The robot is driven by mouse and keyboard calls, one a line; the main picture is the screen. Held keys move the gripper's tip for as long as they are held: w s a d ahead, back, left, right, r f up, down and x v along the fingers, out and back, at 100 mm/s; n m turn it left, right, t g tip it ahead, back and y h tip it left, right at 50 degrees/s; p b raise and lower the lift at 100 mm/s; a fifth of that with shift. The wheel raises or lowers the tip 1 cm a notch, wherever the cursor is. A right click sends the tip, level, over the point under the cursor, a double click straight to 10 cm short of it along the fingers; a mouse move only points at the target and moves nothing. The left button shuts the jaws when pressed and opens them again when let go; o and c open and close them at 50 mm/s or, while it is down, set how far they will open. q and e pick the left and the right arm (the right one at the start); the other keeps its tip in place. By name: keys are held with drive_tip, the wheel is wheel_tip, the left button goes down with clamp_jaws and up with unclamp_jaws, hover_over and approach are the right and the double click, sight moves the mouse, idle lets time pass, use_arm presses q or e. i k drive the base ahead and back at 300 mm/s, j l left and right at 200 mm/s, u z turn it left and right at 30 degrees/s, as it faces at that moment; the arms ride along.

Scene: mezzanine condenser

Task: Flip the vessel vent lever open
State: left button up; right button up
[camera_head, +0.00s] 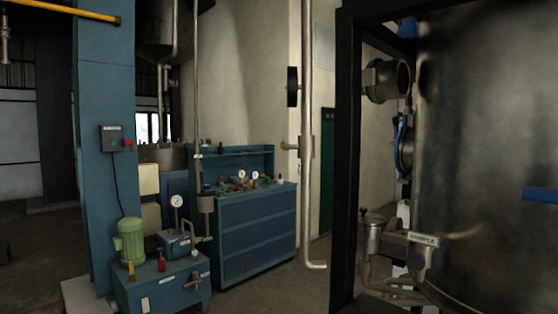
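A large dark metal vessel (485,150) fills the right side of the view, partly cut off by the frame edge. A blue bar (540,194) shows in front of it at the right edge; I cannot tell whether it is the vent lever. No lever marked as a vent can be made out. Neither of my grippers is in view.
A dark upright post (347,150) stands left of the vessel. A vertical pipe (306,150) bends near the floor. A blue workbench (255,231) and a blue pump unit with a green motor (131,241) stand further left. Some floor (275,290) is clear.

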sight(284, 145)
drive_tip(key=i+j, duration=0.25)
drive_tip(key=i+j+z, duration=0.15)
drive_tip(key=j, duration=0.25)
drive_tip(key=i+j, duration=0.35)
drive_tip(key=i+j+z, duration=0.15)
drive_tip(key=j, duration=0.2)
drive_tip(key=i+j, duration=0.25)
drive_tip(key=i+j+z, duration=0.05)
drive_tip(key=j, duration=0.05)
